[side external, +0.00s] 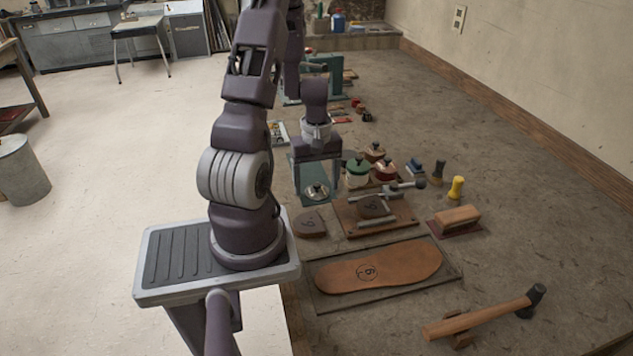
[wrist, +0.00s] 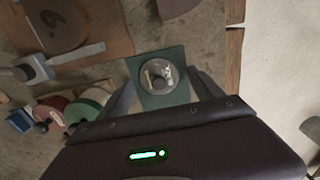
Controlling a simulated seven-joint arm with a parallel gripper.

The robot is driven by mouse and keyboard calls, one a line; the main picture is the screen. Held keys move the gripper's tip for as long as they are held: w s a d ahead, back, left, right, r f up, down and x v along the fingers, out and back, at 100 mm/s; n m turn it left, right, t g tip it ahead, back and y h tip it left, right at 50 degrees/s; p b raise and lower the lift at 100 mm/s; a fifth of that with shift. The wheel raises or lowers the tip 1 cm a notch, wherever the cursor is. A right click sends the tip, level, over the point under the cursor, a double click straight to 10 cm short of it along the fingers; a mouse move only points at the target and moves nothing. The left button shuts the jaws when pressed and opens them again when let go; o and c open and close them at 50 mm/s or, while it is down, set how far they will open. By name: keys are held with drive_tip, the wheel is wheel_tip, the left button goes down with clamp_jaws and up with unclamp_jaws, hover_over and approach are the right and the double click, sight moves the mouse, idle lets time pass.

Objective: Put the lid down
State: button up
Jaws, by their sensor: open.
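A small round silver piece with a dark knob-like middle, which looks like the lid (side external: 317,192), lies on a teal mat (side external: 304,165) near the table's left edge. In the wrist view the round piece (wrist: 158,76) lies near the middle of the teal mat (wrist: 176,59), with pale and dark detail inside its rim that I cannot make out. My gripper (side external: 317,188) is open and points down over the mat, one finger on each side of the piece. The fingers (wrist: 162,82) look apart from it; their exact height above the mat is unclear.
Pots with green (side external: 357,166) and red (side external: 386,165) lids stand close to the right of my gripper. A clamp on a wooden board (side external: 400,215), a leather sole (side external: 380,268) and a hammer (side external: 490,318) lie nearer the camera.

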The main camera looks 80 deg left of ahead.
sight(317, 184)
drive_tip(key=shift+r, duration=0.1)
wheel_tip(317, 184, up, 12)
drive_tip(key=w+d+r+m+t, duration=0.1)
drive_tip(key=w+d+r+m, duration=0.1)
drive_tip(key=d+r+m, duration=0.3)
drive_tip(key=w+d+r+m+t, duration=0.1)
drive_tip(key=w+d+r+m, duration=0.15)
drive_tip(key=d, duration=0.45)
drive_tip(key=s+d+r+m+t, duration=0.1)
drive_tip(key=s+d+r+m, duration=0.2)
drive_tip(key=d+m, duration=0.2)
drive_tip(key=s+d+r+m+t, duration=0.2)
drive_tip(key=s+d+r+m, duration=0.1)
drive_tip(key=d, duration=0.7)
drive_tip(key=shift+s+r+m+t, duration=0.15)
drive_tip(key=shift+s+m+t, duration=0.15)
drive_tip(key=shift+s+m, duration=0.65)
